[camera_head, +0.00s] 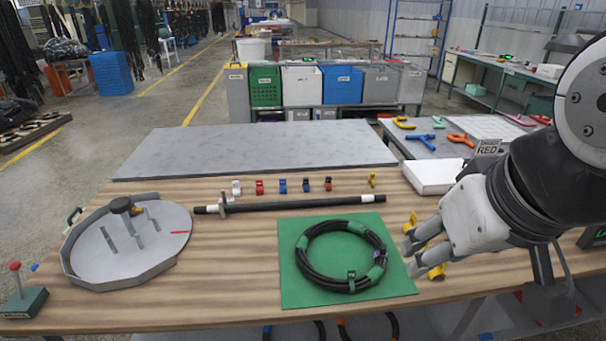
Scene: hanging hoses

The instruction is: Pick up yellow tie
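A small yellow tie (372,180) stands on the wooden table at the right end of a row of coloured ties. Another yellow piece (410,222) shows just behind my gripper. More yellow (437,271) shows at and below the fingers, partly hidden by them. My gripper (409,257) is low over the table, right of the green mat, pointing left. Its fingers are apart. The fingers hide part of the yellow pieces, and I cannot tell whether they touch any.
A black hose coil (347,284) with green ties lies on the green mat (300,294). A black rod (290,204) lies behind it, a round grey fixture (95,262) at left. White, red and blue ties (283,186) stand in the row. A white box (432,175) is behind my gripper.

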